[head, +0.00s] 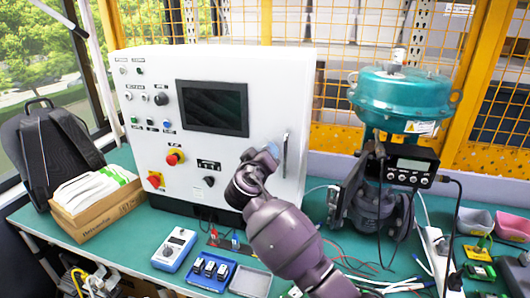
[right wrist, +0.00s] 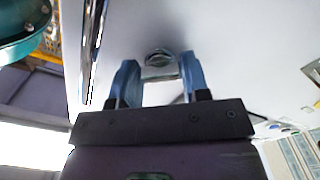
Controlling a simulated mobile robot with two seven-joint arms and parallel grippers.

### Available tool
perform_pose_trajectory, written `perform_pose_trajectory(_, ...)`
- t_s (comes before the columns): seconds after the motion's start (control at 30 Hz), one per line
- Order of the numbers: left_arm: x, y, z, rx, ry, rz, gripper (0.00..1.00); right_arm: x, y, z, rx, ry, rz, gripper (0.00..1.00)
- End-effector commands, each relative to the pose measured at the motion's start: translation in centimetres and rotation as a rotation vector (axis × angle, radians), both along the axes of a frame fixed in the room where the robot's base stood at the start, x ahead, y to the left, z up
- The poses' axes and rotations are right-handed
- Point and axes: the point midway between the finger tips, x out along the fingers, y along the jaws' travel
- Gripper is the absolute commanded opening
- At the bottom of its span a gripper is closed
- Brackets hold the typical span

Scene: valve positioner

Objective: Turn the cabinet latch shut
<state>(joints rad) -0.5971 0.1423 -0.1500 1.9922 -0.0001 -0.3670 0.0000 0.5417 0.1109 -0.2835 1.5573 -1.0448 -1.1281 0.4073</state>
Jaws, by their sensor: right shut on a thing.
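The white control cabinet (head: 240,65) stands on the green bench. My right gripper (head: 271,150) is at the right part of its front, beside the vertical door handle (head: 285,155). In the right wrist view, the two blue fingers of my right gripper (right wrist: 160,77) stand on either side of the small round metallic latch (right wrist: 160,62) on the white panel, shut on it. In the head view the latch is hidden behind the gripper, and its exact turn angle cannot be told. My left gripper is in neither view.
The teal valve actuator (head: 405,98) with its positioner box (head: 409,165) stands right of the cabinet. A blue meter (head: 174,249), a blue tray (head: 207,272) and a grey tray (head: 251,281) lie in front. Loose cables cross the bench at right.

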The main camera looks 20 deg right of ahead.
Motion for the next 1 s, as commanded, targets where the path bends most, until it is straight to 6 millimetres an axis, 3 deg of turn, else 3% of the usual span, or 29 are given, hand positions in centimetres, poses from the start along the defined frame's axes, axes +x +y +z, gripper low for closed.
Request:
perform_pose_trajectory(0.6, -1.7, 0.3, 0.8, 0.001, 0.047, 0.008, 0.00, 0.0, 0.0, 0.0, -0.477, 0.324, 0.000, 0.19)
perform_pose_trajectory(1.0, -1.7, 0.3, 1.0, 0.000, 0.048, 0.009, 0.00, 0.0, 0.0, 0.0, -0.690, 0.467, -0.001, 0.19)
